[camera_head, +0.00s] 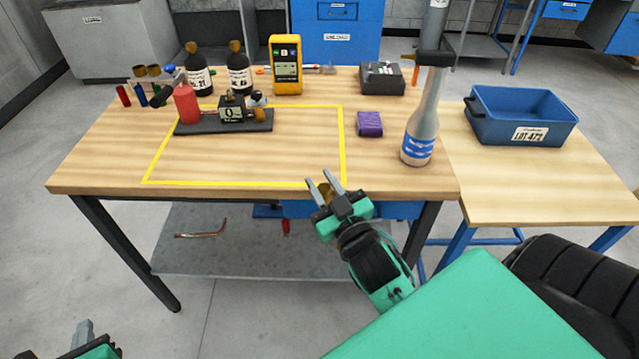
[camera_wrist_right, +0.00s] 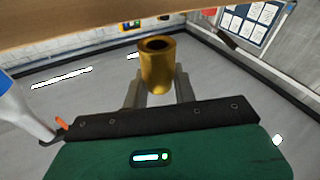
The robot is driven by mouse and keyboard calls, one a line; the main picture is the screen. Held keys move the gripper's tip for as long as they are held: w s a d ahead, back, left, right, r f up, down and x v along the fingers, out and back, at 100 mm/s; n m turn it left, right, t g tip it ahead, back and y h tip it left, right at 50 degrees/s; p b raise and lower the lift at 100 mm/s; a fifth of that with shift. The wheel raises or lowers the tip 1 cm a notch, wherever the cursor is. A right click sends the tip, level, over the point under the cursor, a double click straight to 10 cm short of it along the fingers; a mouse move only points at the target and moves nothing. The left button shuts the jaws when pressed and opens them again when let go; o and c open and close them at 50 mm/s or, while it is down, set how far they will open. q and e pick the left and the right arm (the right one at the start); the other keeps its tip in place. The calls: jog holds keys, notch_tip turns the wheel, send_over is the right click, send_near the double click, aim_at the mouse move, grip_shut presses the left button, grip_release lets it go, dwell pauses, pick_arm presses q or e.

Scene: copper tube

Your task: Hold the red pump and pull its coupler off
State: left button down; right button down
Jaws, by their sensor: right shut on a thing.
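The red pump (camera_head: 186,105) stands on a dark base plate (camera_head: 215,125) inside the yellow outline at the table's left. A black gauge block (camera_head: 232,107) stands on the same plate, with a small brass part (camera_head: 260,114) at the plate's right end. My right gripper (camera_head: 326,186) is near the table's front edge, away from the pump, shut on a hollow brass cylinder that looks like the coupler. The brass coupler (camera_wrist_right: 158,68) shows between the fingers in the right wrist view. My left gripper (camera_head: 84,334) is partly cut off at the bottom left, away from the pump; its jaws are unclear.
Dark bottles (camera_head: 199,78), a yellow meter (camera_head: 286,66) and a small tube rack stand behind the pump. A purple block (camera_head: 369,124) and a tall bottle (camera_head: 421,130) are to the right. A blue bin (camera_head: 521,117) is on the side table. The outline's front is clear.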

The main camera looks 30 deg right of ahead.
jog(key=x, duration=0.4)
jog(key=f+x, duration=0.1)
jog(key=x, duration=0.4)
jog(key=f+p+x, duration=0.1)
jog(key=x, duration=0.4)
jog(key=shift+w+f, duration=0.2)
jog(key=shift+w, duration=0.1)
jog(key=shift+s+f, duration=0.1)
jog(key=shift+f, duration=0.1)
jog(key=c, duration=1.1)
grip_release()
